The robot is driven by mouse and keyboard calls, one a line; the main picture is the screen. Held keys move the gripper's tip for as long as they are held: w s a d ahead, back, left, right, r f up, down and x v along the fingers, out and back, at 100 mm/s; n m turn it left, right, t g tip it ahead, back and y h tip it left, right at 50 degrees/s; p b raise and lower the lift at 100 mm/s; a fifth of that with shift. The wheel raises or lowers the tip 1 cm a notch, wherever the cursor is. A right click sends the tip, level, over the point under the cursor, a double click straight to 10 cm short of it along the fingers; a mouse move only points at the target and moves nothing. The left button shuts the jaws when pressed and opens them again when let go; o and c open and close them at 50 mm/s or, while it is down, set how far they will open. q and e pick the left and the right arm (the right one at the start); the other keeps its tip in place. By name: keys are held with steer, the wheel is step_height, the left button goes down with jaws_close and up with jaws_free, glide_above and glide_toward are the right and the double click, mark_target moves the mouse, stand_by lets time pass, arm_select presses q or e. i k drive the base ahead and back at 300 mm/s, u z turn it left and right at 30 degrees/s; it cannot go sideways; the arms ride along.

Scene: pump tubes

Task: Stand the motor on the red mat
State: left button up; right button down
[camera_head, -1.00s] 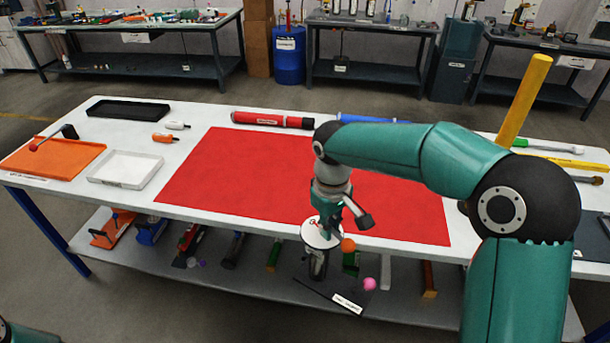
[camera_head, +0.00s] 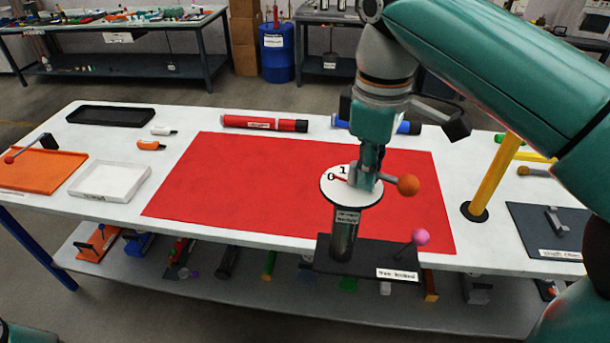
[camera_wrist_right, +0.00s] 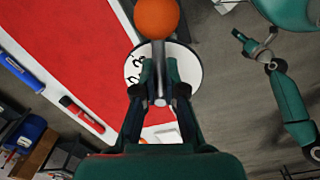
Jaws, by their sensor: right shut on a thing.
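The motor, as I take it, is a dark upright cylinder (camera_head: 344,231) with a white disc (camera_head: 333,189) marked 0 and 1 on top, an orange-ball lever (camera_head: 408,185) and a dark base plate (camera_head: 375,256) below. My right gripper (camera_head: 363,183) is shut on it at the lever by the disc. The disc (camera_wrist_right: 188,73) and orange ball (camera_wrist_right: 157,18) also show in the right wrist view. The base overlaps the front edge of the red mat (camera_head: 240,185) in the head view; its height is hard to tell.
A red tube (camera_head: 264,123) and a blue tube (camera_head: 406,127) lie behind the mat. A yellow pole (camera_head: 493,178) stands to its right, near a dark plate (camera_head: 550,228). A white tray (camera_head: 110,195) and an orange tray (camera_head: 45,185) lie left. The mat is otherwise bare.

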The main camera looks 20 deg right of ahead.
mark_target(296, 197)
steer(key=u, duration=0.05)
steer(key=i, duration=1.3)
